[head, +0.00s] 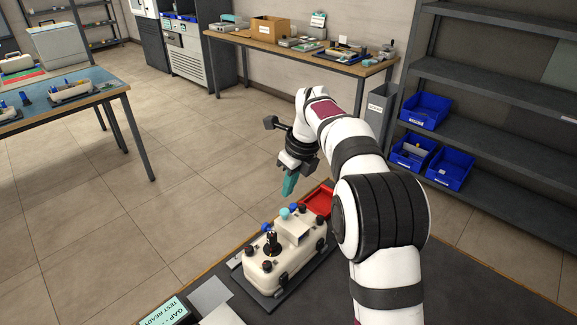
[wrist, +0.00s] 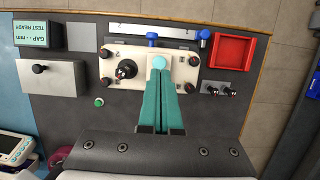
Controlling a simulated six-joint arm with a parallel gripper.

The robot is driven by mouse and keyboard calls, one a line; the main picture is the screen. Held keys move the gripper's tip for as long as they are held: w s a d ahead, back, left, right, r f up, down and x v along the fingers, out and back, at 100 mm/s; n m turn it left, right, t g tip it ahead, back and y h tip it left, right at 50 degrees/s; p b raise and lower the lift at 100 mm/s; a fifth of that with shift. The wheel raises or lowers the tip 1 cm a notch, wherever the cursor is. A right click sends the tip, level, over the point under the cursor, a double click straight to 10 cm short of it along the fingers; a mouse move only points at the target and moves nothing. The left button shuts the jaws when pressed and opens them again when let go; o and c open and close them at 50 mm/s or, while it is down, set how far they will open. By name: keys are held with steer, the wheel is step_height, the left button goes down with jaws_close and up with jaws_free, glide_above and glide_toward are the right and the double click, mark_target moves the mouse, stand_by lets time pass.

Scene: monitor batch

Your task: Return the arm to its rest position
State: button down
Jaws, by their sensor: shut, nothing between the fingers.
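My white arm reaches up and forward in the head view, with my gripper (head: 289,186) hanging from its end above the bench. Its teal fingers point down, above the far end of a cream device (head: 283,262) and apart from it. In the wrist view my gripper (wrist: 161,84) shows its two teal fingers together, with nothing between them. The fingers cover part of the cream device (wrist: 112,70), just below its round light-blue cap (wrist: 159,62). The device also carries several black knobs and a blue knob (wrist: 152,37).
A red tray (wrist: 232,50) lies right of the device. A display (wrist: 32,34) reads "GAP -- mm TEST READY", above a pale box (wrist: 52,78). Shelving with blue bins (head: 425,110) stands beyond.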

step_height(320, 180, up, 9)
steer(key=s+d+r+n, duration=0.2)
steer(key=s+n, duration=0.3)
steer(key=s, duration=0.3)
steer(key=s+d+f+n, duration=0.1)
steer(key=s+f+n, duration=0.3)
steer(key=s, duration=0.6)
steer(key=s+d+f+n+g, duration=0.1)
steer(key=s+f+n, duration=0.3)
steer(key=s+n, duration=0.3)
steer(key=s+f+n+g, duration=0.1)
steer(key=s+f+n, duration=0.3)
steer(key=s, duration=1.1)
steer(key=shift+d+n, duration=0.4)
steer(key=shift+n, duration=0.3)
steer(key=shift+w, duration=0.1)
